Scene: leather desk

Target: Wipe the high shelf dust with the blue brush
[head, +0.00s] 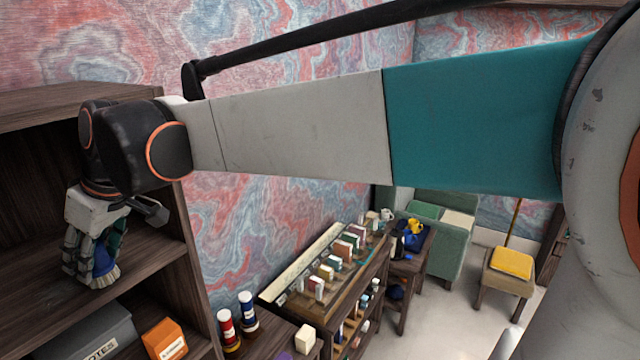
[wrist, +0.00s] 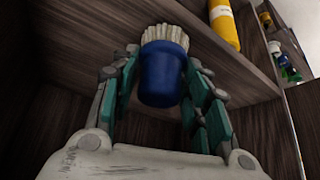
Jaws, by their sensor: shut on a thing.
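My gripper (head: 96,252) is inside the dark wooden shelf unit at the left of the head view, above one of its shelf boards (head: 150,250). It is shut on the blue brush (head: 104,262), whose pale bristles (head: 104,279) point down at the board. In the wrist view the brush's blue body (wrist: 161,80) sits between my gripper's fingers (wrist: 160,95), with its cream bristles (wrist: 165,36) at or close to the board (wrist: 225,60). I cannot tell whether the bristles touch it. No dust can be made out.
Below are a grey box (head: 90,335) with lettering and an orange box (head: 164,338). A red bottle (head: 228,328) and a blue bottle (head: 248,312) stand right of the unit. The unit's side panel (head: 188,290) is close to my gripper. A yellow cylinder (wrist: 224,25) shows in the wrist view.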

